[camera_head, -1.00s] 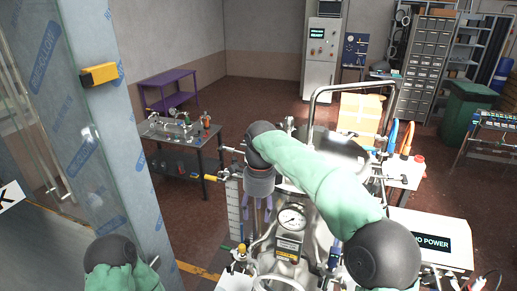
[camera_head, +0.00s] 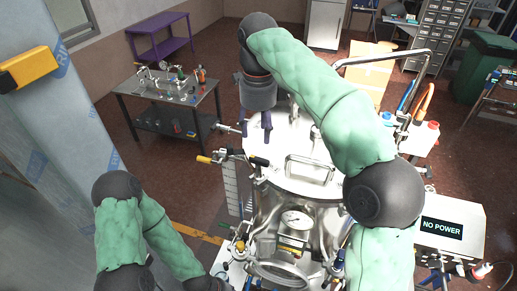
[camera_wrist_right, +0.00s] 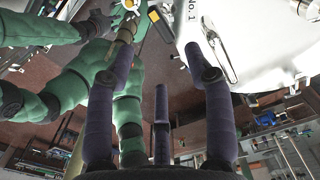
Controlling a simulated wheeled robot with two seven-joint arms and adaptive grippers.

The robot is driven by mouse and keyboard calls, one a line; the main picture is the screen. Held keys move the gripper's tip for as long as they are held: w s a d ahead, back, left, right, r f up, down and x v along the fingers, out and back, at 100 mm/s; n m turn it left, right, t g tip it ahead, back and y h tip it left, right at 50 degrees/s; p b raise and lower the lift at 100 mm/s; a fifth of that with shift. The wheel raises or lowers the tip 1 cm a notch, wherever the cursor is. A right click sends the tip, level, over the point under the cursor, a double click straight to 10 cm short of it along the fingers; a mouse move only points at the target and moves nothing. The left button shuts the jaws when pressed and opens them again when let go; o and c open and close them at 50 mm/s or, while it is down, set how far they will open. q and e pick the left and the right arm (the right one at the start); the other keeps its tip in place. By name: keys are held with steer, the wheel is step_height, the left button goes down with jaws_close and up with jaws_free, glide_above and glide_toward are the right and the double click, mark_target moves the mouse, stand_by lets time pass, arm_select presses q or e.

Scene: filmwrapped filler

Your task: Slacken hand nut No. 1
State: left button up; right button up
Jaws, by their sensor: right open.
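A steel vessel with a domed lid (camera_head: 300,172) stands in the middle of the head view. In the right wrist view a "No. 1" marking (camera_wrist_right: 193,11) is on its pale surface, near a steel loop handle (camera_wrist_right: 219,52). I cannot clearly make out hand nut No. 1 itself; my fingers may hide it. My right gripper (camera_head: 256,128) points down above the left rim of the lid, with its fingers spread. In the right wrist view the open fingers (camera_wrist_right: 163,58) hold nothing. My left arm shows at the lower left, but its gripper is out of sight.
A yellow-tipped handle (camera_head: 204,159) sticks out left of the vessel. A pressure gauge (camera_head: 296,219) is on its front. A "NO POWER" box (camera_head: 448,228) stands at right, a dark metal table (camera_head: 168,105) at back left. A blue-lettered pillar (camera_head: 75,130) is at left.

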mark_target(259, 159)
step_height(259, 159, down, 8)
steer(key=shift+f, duration=0.1)
steer(key=shift+s+f, duration=0.3)
steer(key=shift+f, duration=0.5)
steer(key=shift+w+f, duration=0.2)
steer(key=shift+w, duration=0.05)
steer(key=shift+s, duration=0.1)
jaws_close()
